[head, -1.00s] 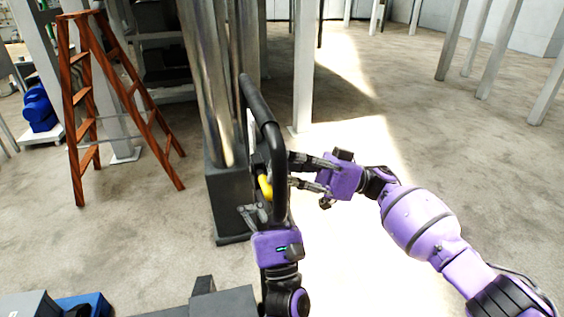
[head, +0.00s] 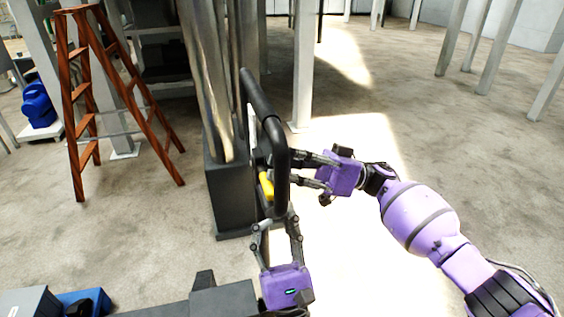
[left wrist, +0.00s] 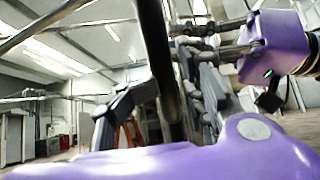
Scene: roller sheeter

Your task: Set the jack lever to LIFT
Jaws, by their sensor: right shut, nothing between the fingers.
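A black loop handle (head: 262,105) stands upright on the jack, in front of grey metal posts. A yellow lever (head: 266,186) sits low behind the handle and is partly covered by it. I cannot read the lever's setting.
A wooden stepladder (head: 76,100) stands at the left. A dark block (head: 230,195) supports the grey posts. Blue and grey boxes (head: 85,303) lie at the bottom left. The floor to the right is clear up to several pale posts.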

